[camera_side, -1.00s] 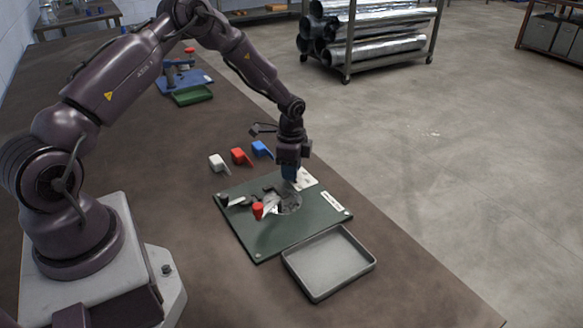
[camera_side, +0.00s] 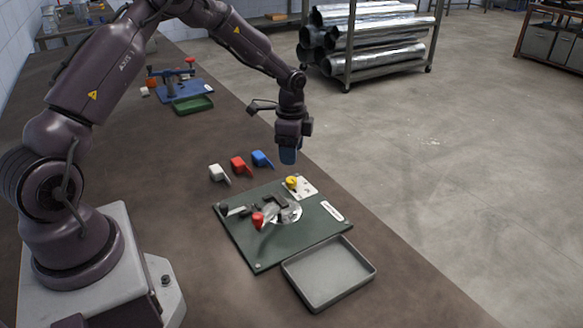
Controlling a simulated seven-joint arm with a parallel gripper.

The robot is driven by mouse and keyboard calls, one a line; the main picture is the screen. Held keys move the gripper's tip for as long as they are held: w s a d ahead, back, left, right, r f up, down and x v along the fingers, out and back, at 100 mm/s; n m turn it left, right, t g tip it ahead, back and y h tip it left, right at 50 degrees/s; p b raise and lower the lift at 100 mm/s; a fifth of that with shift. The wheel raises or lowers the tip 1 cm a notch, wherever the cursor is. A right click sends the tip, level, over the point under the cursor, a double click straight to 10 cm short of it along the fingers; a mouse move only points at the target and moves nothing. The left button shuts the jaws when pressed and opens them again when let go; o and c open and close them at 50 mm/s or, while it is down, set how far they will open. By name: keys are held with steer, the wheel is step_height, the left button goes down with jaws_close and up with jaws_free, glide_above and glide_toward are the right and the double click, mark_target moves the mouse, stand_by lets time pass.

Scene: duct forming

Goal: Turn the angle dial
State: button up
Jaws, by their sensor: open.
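The angle dial is a yellow knob (camera_side: 291,182) on a white plate (camera_side: 306,190) at the back right corner of the green forming board (camera_side: 258,252). My gripper (camera_side: 288,158) hangs above and just behind the yellow knob, pointing down, with clear space between them. It is open and holds nothing that I can see. The board also carries a red-knobbed lever (camera_side: 258,219), dark clamp parts and a shiny round metal piece (camera_side: 290,213). The dial's markings are too small to read.
An empty grey tray (camera_side: 328,272) sits at the board's front right. White (camera_side: 219,173), red (camera_side: 240,165) and blue (camera_side: 262,158) pieces lie behind the board. A blue-based fixture (camera_side: 184,88) and green tray (camera_side: 193,104) stand farther back. The table's right edge is close to the board.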

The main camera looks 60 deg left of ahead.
steer(key=shift+r, duration=2.3)
